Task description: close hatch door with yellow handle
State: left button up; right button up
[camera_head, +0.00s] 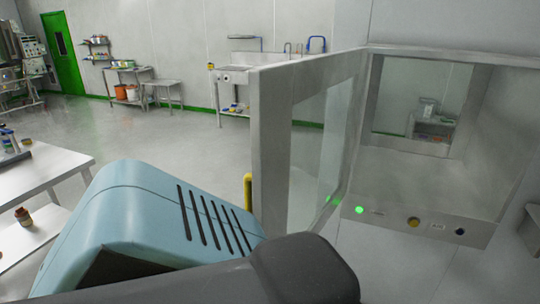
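The hatch door (270,150) is a grey-framed glass panel that stands open, swung out toward me from the wall hatch (430,140). Its yellow handle (248,192) shows at the left side of the door, low down, partly hidden behind my blue-and-black arm. The arm crosses the lower part of the view, close to the door's lower edge. I cannot tell whether it touches the door. Neither of my grippers shows in this view. The hatch opening is empty, with a window at its back.
A white table (60,175) with small jars stands at the left. A sink (232,75) and a green door (63,55) are at the back. The floor between is clear.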

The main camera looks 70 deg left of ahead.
aim_at(274, 89)
jog(key=k+j+u, duration=0.2)
jog(key=j, duration=0.35)
jog(key=k+j, duration=0.15)
jog(key=j+u, duration=0.15)
jog(key=j, duration=0.55)
jog(key=i+j+u, duration=0.15)
jog(key=j, duration=0.55)
